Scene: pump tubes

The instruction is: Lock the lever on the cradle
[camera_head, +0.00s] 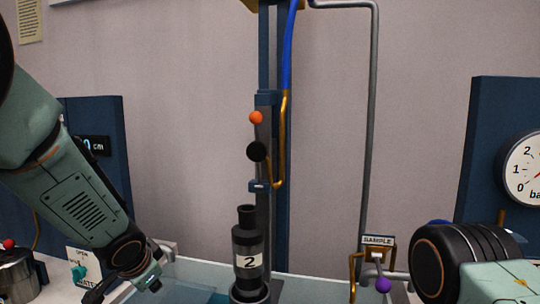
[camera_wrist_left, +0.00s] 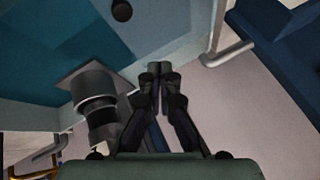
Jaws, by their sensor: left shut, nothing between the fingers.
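A dark blue upright post (camera_head: 265,60) stands at the middle of the head view. A bracket on it, which looks like the cradle (camera_head: 267,98), is beside a brass tube (camera_head: 283,130). An orange ball knob (camera_head: 255,118) and a black ball knob (camera_head: 256,151) show on its front; I cannot tell which one belongs to the lever. My left gripper (camera_head: 112,288) is low at the left, well apart from the post. In the left wrist view its fingers (camera_wrist_left: 160,72) are together and empty. My right arm shows at the lower right, with its gripper out of view.
A dark cylinder marked 2 (camera_head: 248,245) stands below the knobs. A blue hose (camera_head: 289,45) runs up from the tube. A grey pipe (camera_head: 369,120), a sample tap with a purple knob (camera_head: 383,285) and a gauge (camera_head: 525,170) are at the right. A metal pot (camera_head: 15,275) is at the left.

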